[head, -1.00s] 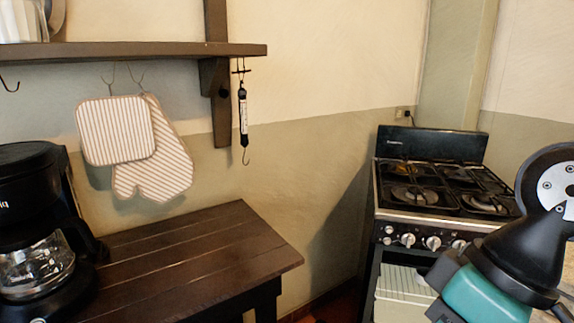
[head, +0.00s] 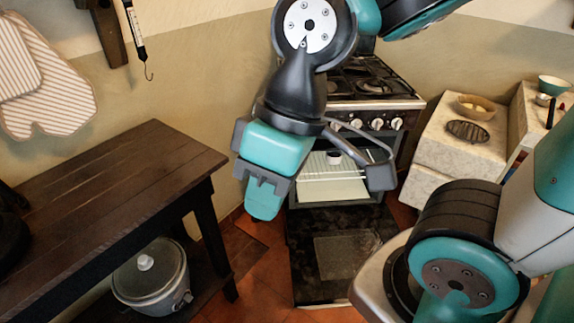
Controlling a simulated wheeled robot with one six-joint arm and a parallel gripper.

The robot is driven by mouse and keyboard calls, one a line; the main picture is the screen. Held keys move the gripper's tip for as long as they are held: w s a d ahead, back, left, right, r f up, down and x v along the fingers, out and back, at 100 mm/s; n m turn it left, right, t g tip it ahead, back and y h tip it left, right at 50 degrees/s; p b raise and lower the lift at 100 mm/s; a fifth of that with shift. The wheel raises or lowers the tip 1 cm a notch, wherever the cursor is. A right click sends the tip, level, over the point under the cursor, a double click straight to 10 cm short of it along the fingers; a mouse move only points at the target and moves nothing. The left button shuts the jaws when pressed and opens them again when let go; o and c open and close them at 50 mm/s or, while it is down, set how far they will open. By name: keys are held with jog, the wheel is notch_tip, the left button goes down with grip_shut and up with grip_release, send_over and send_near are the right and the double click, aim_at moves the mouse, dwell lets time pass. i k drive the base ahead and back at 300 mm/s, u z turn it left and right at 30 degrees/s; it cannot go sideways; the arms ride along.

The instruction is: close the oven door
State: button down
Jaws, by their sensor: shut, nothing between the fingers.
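The stove (head: 372,100) stands against the back wall, partly hidden behind my arm. Its oven door (head: 345,265) is open, folded down in front of the oven, a dark panel with a lighter window in the middle. Inside the open oven are a wire rack (head: 340,168) and a light floor; a small pale cup-like thing shows there. My gripper (head: 264,200) points down, left of the oven opening in the picture. It is shut and empty. It appears above the floor, and I see no contact with the door.
A dark wooden table (head: 110,200) stands at left, a lidded pot (head: 150,275) on its lower shelf. A pale stone counter (head: 460,135) with bowls stands right of the stove. Red tile floor (head: 255,275) is free between table and door.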

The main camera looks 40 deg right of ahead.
aim_at(328, 246)
jog(key=u, duration=0.55)
jog(key=k, duration=0.65)
jog(key=z, duration=1.45)
